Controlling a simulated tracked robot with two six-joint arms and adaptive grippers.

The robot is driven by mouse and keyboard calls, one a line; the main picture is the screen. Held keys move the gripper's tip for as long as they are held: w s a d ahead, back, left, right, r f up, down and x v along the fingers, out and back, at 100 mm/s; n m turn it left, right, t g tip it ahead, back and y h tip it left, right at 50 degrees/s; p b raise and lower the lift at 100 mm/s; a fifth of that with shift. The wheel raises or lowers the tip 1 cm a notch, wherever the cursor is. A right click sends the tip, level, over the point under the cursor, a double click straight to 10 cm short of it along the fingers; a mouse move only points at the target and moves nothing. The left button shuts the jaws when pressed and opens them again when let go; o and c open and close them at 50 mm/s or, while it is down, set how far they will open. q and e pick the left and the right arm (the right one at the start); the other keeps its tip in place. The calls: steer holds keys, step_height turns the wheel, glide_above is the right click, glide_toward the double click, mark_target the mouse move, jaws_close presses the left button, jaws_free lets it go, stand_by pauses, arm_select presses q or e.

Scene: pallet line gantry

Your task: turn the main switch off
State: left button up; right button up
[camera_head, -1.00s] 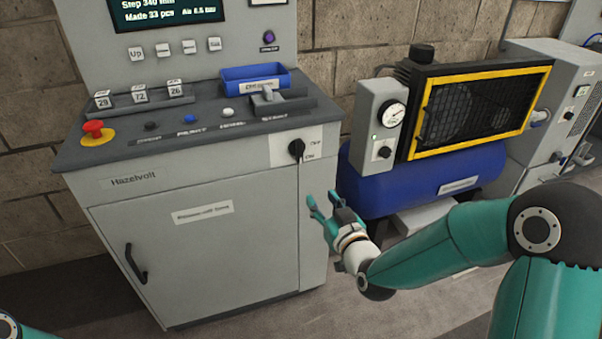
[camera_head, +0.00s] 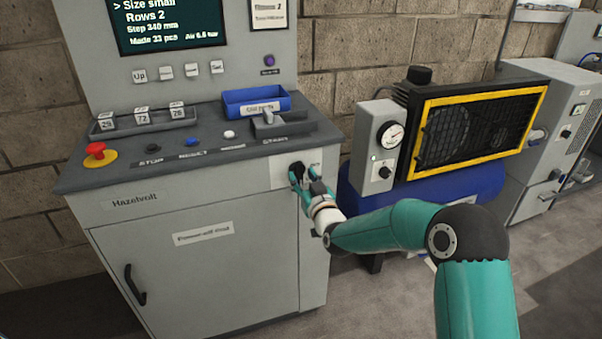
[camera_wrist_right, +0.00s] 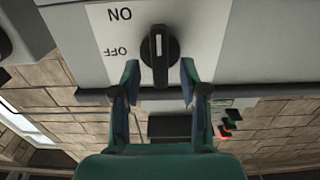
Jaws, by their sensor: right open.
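The main switch is a black rotary knob (camera_head: 296,170) on a white plate at the upper right of the grey cabinet's front. In the right wrist view the knob (camera_wrist_right: 159,42) stands upright in the picture with a white mark on it, and the ON and OFF labels appear upside down to its left. My right gripper (camera_head: 306,180) is at the knob. In the wrist view its two fingertips (camera_wrist_right: 159,70) are apart, one on each side of the knob's lower part, with visible gaps. In the head view the fingers partly cover the plate. My left gripper is not in view.
The grey console (camera_head: 210,245) carries a red emergency button (camera_head: 96,150), a row of small buttons and a blue tray (camera_head: 256,103). A compressor with a yellow-framed grille (camera_head: 475,128) stands close on the right. Open floor (camera_head: 400,315) lies in front.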

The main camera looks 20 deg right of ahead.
steer(key=shift+w, duration=0.9)
jaws_close()
